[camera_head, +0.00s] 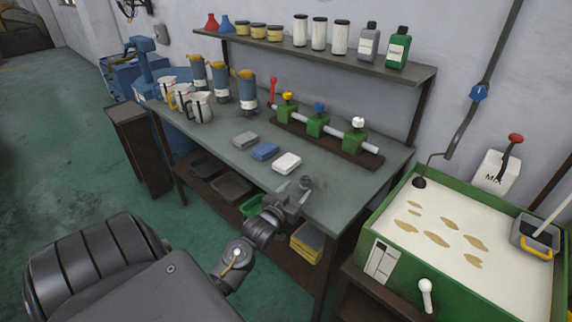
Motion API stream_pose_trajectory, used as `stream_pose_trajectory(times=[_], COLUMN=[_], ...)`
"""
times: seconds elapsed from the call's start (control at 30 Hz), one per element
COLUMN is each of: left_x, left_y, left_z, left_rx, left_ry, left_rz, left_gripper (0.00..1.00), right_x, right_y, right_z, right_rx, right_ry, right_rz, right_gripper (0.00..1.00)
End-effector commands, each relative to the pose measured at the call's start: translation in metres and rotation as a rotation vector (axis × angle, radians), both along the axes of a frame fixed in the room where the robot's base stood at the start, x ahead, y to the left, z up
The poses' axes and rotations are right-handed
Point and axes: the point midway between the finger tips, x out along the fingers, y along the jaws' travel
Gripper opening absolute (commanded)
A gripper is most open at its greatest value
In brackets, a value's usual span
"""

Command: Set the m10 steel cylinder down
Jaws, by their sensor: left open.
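A small dark grey round piece, which looks like the m10 steel cylinder (306,182), is at the front right part of the grey workbench (340,200). It appears to stand on the bench top. My left gripper (294,190) is at the bench's front edge, right beside this piece, with its jaws open. The jaws partly overlap the piece in the picture, so I cannot tell whether they touch it. My right gripper is not in view.
Grey, blue and white blocks (265,151) lie left of the gripper. A green valve rack (317,125) stands behind, with jugs (200,107) at the far left. A green-rimmed tank (385,212) stands right. A lower shelf holds trays (231,186).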

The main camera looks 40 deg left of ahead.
Motion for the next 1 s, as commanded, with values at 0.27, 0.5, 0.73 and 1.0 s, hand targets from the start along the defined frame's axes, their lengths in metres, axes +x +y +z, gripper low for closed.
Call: stream_pose_trajectory(times=[0.27, 0.5, 0.73, 1.0], left_x=[-0.052, -0.069, -0.070, -0.067], left_y=[-0.012, -0.016, -0.016, -0.020], left_z=[0.001, 0.003, 0.004, -0.034], left_rx=[0.001, -0.001, 0.000, -0.019], left_ry=[0.001, 0.000, 0.000, 0.071], left_rz=[0.000, 0.000, 0.000, -0.008], left_gripper=[0.61, 0.61, 0.61, 0.61], right_x=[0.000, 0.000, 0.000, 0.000], right_y=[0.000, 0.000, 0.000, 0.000], right_z=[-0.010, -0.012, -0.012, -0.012], right_rx=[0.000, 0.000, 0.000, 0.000], right_ry=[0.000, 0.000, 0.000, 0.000], right_rz=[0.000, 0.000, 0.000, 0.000], right_gripper=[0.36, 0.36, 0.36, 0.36])
